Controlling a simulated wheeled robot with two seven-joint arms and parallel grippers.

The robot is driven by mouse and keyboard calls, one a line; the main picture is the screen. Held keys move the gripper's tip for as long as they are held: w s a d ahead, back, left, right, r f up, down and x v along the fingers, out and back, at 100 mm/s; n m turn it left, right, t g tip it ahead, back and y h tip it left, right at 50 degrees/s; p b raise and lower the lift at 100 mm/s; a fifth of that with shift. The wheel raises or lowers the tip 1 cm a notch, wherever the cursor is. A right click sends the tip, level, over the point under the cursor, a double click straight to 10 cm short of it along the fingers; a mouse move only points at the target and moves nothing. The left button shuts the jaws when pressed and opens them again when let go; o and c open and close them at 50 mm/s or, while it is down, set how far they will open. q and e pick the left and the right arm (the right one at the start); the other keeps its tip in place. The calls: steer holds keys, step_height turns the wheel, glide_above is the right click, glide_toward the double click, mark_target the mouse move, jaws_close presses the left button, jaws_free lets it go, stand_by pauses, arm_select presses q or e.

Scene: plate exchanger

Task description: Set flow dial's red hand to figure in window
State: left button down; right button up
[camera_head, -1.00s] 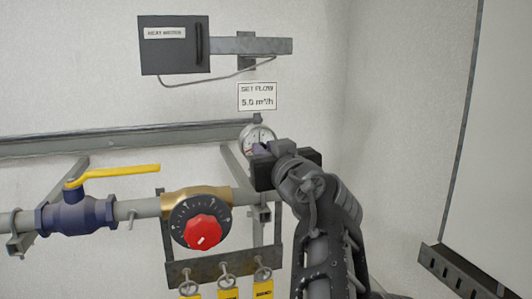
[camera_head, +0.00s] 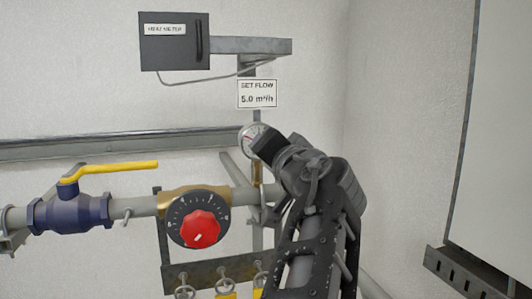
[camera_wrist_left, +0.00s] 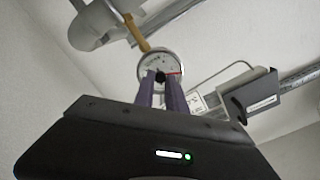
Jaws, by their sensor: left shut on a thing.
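The flow dial (camera_head: 250,134) is a small round gauge with a white face, partly covered by my gripper in the head view. In the left wrist view the dial (camera_wrist_left: 153,64) shows its face, a black centre knob (camera_wrist_left: 160,77) and a red hand (camera_wrist_left: 175,73) pointing right. My left gripper (camera_wrist_left: 162,84) has its purple fingers shut on the knob. In the head view the left gripper (camera_head: 262,147) is in front of the dial, fingertips mostly hidden. A sign (camera_head: 257,94) above reads "SET FLOW 5.0 m³/h". My right gripper is not in view.
A dark heat meter box (camera_head: 174,42) is at the upper left. A red knob (camera_head: 201,230) on a black scale sits on the pipe below the dial. A valve with a yellow lever (camera_head: 110,171) is at left. Yellow tags hang at the bottom. A pale panel (camera_head: 500,130) stands at right.

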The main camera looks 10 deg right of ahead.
arm_select(q)
steer(key=shift+m, duration=6.3)
steer(key=c, duration=1.4)
jaws_free()
steer(key=shift+o, duration=0.2)
steer(key=shift+s+f, duration=0.1)
